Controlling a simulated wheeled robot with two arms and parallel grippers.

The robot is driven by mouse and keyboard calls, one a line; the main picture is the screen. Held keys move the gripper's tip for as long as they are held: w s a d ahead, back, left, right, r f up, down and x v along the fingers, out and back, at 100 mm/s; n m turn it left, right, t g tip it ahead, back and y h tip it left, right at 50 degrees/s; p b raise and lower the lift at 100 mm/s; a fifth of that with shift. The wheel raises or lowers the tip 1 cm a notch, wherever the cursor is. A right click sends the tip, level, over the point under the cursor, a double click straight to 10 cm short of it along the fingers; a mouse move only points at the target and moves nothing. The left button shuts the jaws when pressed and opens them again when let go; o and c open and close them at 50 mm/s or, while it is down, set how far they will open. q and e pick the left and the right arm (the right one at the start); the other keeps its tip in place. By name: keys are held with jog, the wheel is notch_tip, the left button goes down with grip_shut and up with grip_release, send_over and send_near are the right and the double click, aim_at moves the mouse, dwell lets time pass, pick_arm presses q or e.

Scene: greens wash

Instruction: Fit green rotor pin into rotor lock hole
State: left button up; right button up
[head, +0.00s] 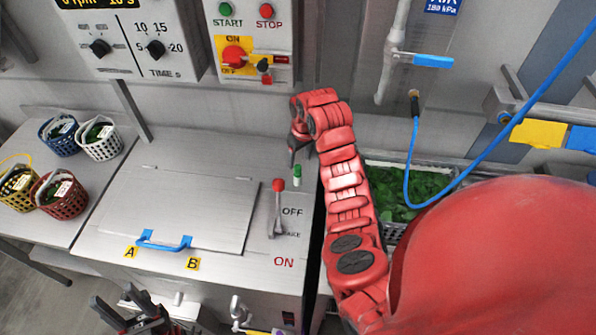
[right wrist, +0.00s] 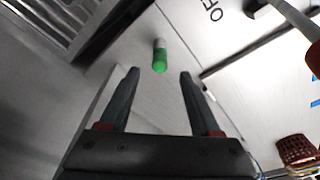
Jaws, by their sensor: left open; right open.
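The green rotor pin (head: 297,172) has a green top and a pale lower part. It is on the steel top behind the OFF label. In the right wrist view the pin (right wrist: 160,56) shows just beyond the fingertips, roughly centred between them. My right gripper (head: 292,152) is open and empty, just left of and behind the pin in the head view; its two fingers also show in the right wrist view (right wrist: 159,74). My left gripper (head: 135,316) is open and empty at the bottom edge. I cannot make out the rotor lock hole.
A red-knobbed lever (head: 279,205) stands in front of the pin, beside the lid (head: 178,210) with its blue handle (head: 163,241). Baskets of greens (head: 66,199) stand at left. A blue hose (head: 410,165) hangs at right. A crate of greens (head: 400,180) lies behind my right arm.

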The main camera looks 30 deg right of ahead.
aim_at(298, 166)
jog(key=f, duration=0.2)
jog(key=w+f+p, duration=0.1)
jog(key=f, duration=0.1)
jog(key=shift+a+f, duration=0.1)
jog(key=shift+f, duration=0.05)
jog(key=shift+f+p, duration=0.4)
jog(key=shift+f, duration=0.25)
jog(key=shift+c, duration=0.3)
grip_shut()
jog(key=shift+r, duration=0.3)
